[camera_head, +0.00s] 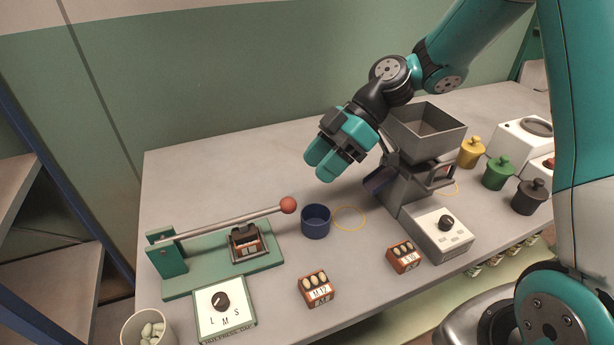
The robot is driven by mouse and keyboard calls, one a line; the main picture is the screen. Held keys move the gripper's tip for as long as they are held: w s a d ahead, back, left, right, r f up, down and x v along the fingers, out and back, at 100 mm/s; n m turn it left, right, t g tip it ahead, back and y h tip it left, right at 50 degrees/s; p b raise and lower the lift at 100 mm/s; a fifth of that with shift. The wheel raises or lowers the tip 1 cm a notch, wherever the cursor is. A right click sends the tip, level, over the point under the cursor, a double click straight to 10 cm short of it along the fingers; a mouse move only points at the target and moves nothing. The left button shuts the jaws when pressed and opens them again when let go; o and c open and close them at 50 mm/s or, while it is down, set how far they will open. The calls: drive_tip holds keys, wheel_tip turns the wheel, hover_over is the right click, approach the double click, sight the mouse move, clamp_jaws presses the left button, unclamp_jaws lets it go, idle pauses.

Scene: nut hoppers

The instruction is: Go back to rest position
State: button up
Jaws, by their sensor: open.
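My gripper (331,158) has teal fingers and hangs in the air above the table, pointing down and to the left. It is open, and nothing shows between its fingers. It is above and behind the blue cup (316,222), apart from it, and to the left of the grey hopper (427,128). My arm reaches in from the upper right and passes behind the hopper's top edge region. The grey table (205,172) lies below.
A lever press (220,262) with a red knob (288,205) stands at left. Two nut-marked boxes (316,288) (403,257) sit at the front. Yellow, green and dark lidded jars (499,173) stand at right. A pale bin (148,328) is at lower left. The back left of the table is clear.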

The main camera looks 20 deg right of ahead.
drive_tip(key=shift+r, duration=0.15)
idle(0.3)
drive_tip(key=s+a+r+m+t+h+p, duration=0.1)
drive_tip(key=s+r+m+h+p, duration=0.1)
drive_tip(key=s+r+m, duration=0.3)
drive_tip(key=s+a+r+m+h+p, duration=0.1)
drive_tip(key=s+r+m+h+p, duration=0.2)
drive_tip(key=s, duration=1.1)
wheel_tip(320, 180, up, 5)
drive_tip(key=shift+r+m+t, duration=0.1)
drive_tip(key=shift+m+t, duration=0.3)
drive_tip(key=shift+m, duration=0.7)
